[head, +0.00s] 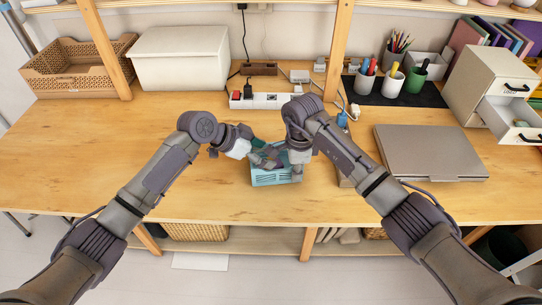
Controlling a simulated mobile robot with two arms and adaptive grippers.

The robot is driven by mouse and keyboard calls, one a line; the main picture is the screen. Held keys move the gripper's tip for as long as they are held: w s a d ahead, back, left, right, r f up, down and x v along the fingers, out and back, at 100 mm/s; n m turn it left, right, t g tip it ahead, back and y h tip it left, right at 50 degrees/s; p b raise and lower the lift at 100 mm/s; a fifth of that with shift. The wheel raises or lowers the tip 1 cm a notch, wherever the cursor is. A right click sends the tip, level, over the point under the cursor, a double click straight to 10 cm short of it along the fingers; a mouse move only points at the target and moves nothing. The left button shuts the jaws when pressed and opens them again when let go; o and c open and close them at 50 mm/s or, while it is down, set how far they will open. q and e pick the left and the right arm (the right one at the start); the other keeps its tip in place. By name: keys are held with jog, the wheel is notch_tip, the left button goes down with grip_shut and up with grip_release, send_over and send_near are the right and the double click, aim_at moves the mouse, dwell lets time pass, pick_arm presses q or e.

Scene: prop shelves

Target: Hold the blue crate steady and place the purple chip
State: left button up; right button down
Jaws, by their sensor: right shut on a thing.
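The blue crate (272,178) is a small light-blue slatted box on the wooden table, in the middle of the head view. My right gripper (297,172) points down at the crate's right side and is shut on its right wall. My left gripper (262,160) reaches in from the left over the crate's back left part. Its fingers are small and overlap the dark inside of the crate, so whether they are open or shut is unclear. I cannot make out the purple chip; the grippers hide much of the crate's inside.
A closed grey laptop (430,152) lies to the right. A white power strip (262,101) is behind the crate. Pen cups (391,82) stand on a dark mat, beside a small drawer unit (490,88) with an open drawer.

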pick_arm(q)
jog(key=s+a+r, duration=0.1)
jog(key=a+r, duration=0.2)
jog(key=r, duration=0.3)
jog(key=s+a+r, duration=0.1)
jog(key=a+r, duration=0.1)
jog(key=r, duration=0.4)
jog(key=shift+a+r, duration=0.35)
jog(key=shift+a, duration=0.05)
jog(key=shift+s, duration=0.1)
pick_arm(e)
jog(key=c, duration=1.2)
grip_release()
jog(key=shift+c, duration=0.2)
notch_tip(320, 180, up, 11)
jog(key=shift+r, duration=0.55)
